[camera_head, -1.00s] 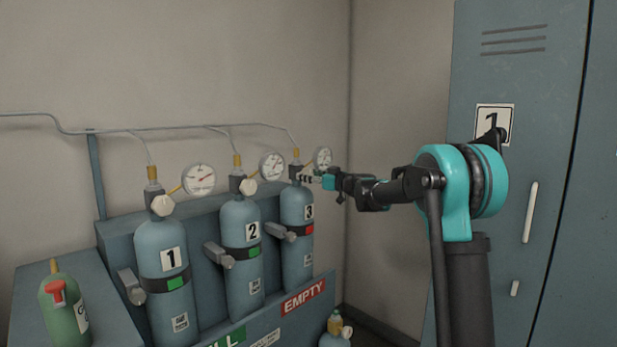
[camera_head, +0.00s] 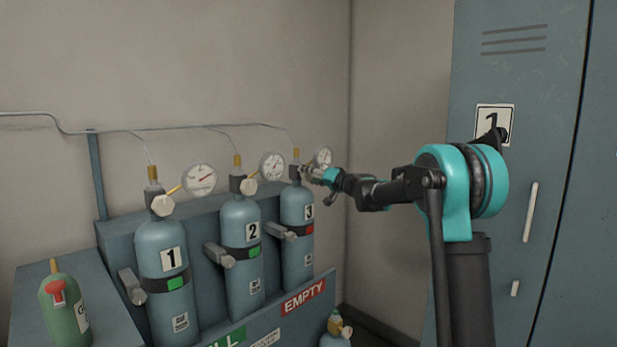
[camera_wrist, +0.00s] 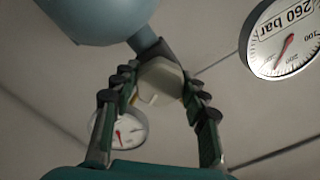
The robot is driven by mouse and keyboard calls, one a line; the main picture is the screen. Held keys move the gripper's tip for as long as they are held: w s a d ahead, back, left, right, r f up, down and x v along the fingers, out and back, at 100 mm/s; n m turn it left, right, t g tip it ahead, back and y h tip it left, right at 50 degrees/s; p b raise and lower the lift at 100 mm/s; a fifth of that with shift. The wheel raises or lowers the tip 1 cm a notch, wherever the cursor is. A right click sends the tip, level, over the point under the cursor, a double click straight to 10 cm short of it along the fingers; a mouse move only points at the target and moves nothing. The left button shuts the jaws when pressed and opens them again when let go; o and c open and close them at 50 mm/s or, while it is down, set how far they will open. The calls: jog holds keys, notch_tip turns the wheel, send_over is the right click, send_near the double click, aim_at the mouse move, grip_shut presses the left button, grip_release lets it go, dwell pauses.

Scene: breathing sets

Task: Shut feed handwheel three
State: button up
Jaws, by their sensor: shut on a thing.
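Cylinder three (camera_head: 297,215) is blue-grey, with a "3" label and a red tag on its clamp band. It stands at the right end of the rack in the head view. My gripper (camera_head: 306,172) is at its valve, at the cylinder's top. In the wrist view the pale feed handwheel (camera_wrist: 158,82) sits between the two fingers (camera_wrist: 156,100), which are shut on it. The cylinder's rounded top (camera_wrist: 100,15) shows above it. In the head view my gripper mostly hides this handwheel.
Cylinders one (camera_head: 163,250) and two (camera_head: 240,235) stand to the left, with green tags. Gauges sit close by, one right beside my gripper (camera_head: 323,158). A thin pipe (camera_head: 200,127) runs along the wall. A locker (camera_head: 520,180) stands at the right.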

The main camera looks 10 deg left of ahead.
jog(key=m, duration=0.5)
jog(key=shift+m, duration=0.3)
jog(key=m, duration=0.5)
jog(key=shift+m, duration=0.3)
jog(key=m, duration=0.9)
jog(key=shift+m, duration=0.4)
jog(key=m, duration=1.6)
jog(key=shift+m, duration=2.4)
